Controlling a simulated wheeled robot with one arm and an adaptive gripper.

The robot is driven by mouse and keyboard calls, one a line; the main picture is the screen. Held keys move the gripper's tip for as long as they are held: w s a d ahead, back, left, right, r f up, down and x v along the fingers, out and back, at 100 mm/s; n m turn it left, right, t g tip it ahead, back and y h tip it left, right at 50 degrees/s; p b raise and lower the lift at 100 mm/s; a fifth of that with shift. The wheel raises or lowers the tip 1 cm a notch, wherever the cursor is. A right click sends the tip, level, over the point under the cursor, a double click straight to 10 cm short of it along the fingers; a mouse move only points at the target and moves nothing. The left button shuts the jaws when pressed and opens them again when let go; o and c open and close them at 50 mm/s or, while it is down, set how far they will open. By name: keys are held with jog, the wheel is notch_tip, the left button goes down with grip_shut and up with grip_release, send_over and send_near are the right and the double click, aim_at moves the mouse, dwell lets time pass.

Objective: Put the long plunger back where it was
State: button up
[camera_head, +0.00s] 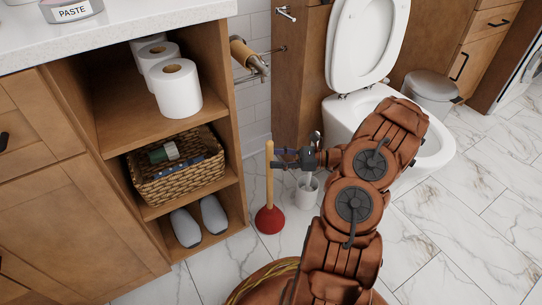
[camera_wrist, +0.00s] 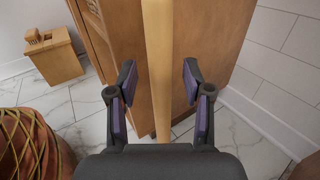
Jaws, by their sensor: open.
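The long plunger stands upright on the marble floor beside the wooden vanity in the head view, with a red rubber cup (camera_head: 269,220) and a pale wooden handle (camera_head: 269,170). My gripper (camera_head: 280,157) reaches it from the right, at the upper part of the handle. In the wrist view the handle (camera_wrist: 158,70) runs between the two purple-padded fingers of my gripper (camera_wrist: 158,85). The fingers are open, with a gap on each side of the handle. The cup is not visible in the wrist view.
The vanity's open shelves hold toilet rolls (camera_head: 178,88), a wicker basket (camera_head: 178,170) and grey slippers (camera_head: 200,222) left of the plunger. A white toilet brush holder (camera_head: 307,192) stands close on its right, near the toilet (camera_head: 365,45). A wooden bin (camera_wrist: 56,58) shows in the wrist view.

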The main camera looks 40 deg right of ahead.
jog(key=p+v, duration=0.1)
jog(key=v, duration=0.4)
dwell(1.0)
